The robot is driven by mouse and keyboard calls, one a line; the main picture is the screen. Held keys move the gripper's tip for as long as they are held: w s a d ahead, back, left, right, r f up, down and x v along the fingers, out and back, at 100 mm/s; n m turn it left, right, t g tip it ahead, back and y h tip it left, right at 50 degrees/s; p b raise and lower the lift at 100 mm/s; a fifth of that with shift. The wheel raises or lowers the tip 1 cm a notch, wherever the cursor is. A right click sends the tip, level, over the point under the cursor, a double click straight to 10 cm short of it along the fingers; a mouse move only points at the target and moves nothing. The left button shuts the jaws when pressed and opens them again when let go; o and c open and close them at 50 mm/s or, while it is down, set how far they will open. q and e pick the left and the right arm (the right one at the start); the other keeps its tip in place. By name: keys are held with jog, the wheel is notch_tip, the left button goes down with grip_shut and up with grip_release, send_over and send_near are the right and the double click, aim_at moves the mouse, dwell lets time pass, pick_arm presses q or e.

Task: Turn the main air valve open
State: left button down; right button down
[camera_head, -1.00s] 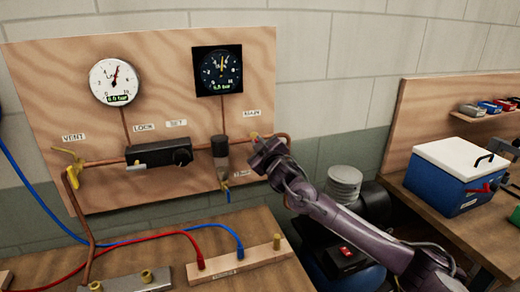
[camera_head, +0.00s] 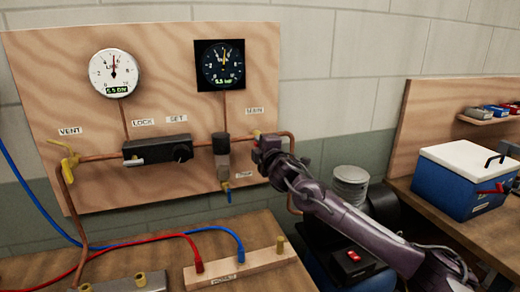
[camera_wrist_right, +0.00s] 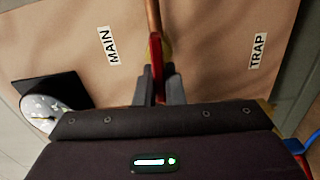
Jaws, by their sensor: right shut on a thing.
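The main air valve's red handle (camera_wrist_right: 156,62) stands between the two fingers of my right gripper (camera_wrist_right: 158,85) in the wrist view. The fingers are shut on it, in front of a copper pipe (camera_wrist_right: 152,15) and beside the MAIN label (camera_wrist_right: 108,45). In the head view my right gripper (camera_head: 260,143) is at the pipe just below the MAIN label (camera_head: 254,111) and covers most of the valve. A small yellow and red bit of the valve (camera_head: 256,134) shows above it. My left gripper is not in view.
The wooden panel (camera_head: 60,100) carries a white gauge (camera_head: 114,73), a black gauge (camera_head: 220,65), a black regulator (camera_head: 157,150) and a yellow vent valve (camera_head: 66,160). The TRAP label (camera_wrist_right: 257,51) is right of my gripper. A blue box (camera_head: 455,190) stands on the right bench.

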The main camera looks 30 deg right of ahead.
jog(key=shift+a+f+n, duration=0.1)
jog(key=shift+f+n, duration=0.15)
jog(key=shift+n, duration=0.25)
jog(key=c, duration=1.5)
grip_release()
jog(key=shift+r, duration=0.15)
jog(key=shift+s+b, duration=0.25)
jog(key=shift+b, duration=0.1)
jog(key=b+v, duration=0.2)
jog(key=v, duration=0.5)
jog(key=shift+s+a, duration=0.1)
jog(key=shift+s, duration=0.1)
